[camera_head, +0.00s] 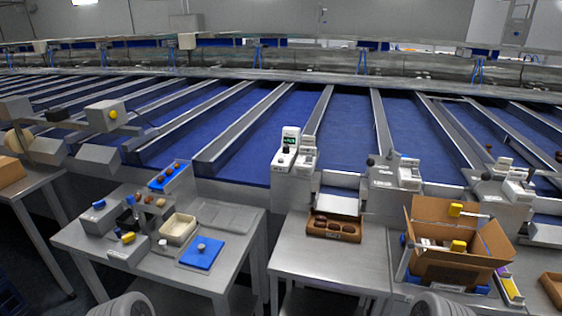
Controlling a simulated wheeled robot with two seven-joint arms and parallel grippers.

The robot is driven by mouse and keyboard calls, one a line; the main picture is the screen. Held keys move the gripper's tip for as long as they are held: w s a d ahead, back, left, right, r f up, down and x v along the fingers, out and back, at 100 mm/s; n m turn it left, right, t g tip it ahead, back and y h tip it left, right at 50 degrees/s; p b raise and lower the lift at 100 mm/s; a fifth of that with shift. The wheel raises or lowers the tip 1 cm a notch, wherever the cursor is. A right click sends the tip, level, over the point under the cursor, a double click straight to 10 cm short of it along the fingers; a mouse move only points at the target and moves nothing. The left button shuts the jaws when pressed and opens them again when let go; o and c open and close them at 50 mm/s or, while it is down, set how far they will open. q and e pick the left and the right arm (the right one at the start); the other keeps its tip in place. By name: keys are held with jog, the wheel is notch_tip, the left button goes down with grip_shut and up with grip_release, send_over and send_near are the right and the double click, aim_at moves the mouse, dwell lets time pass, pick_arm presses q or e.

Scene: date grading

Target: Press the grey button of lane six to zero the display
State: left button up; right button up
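A white control unit (288,158) with a small lit green display (290,140) stands at the front edge of the blue lanes, near the middle. A dark round knob or button shows on its front. A grey button cannot be made out at this size. Lane numbers are too small to read, so I cannot tell which unit is lane six. Neither gripper is in view; only rounded grey parts, probably of my arms, show at the bottom edge.
A steel table (329,262) holds a brown tray (335,236) of dates. The left table (90,240) holds a cream bowl (178,228), a blue board (202,252) and small devices. An open cardboard box (447,270) stands at right. The middle table's front is clear.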

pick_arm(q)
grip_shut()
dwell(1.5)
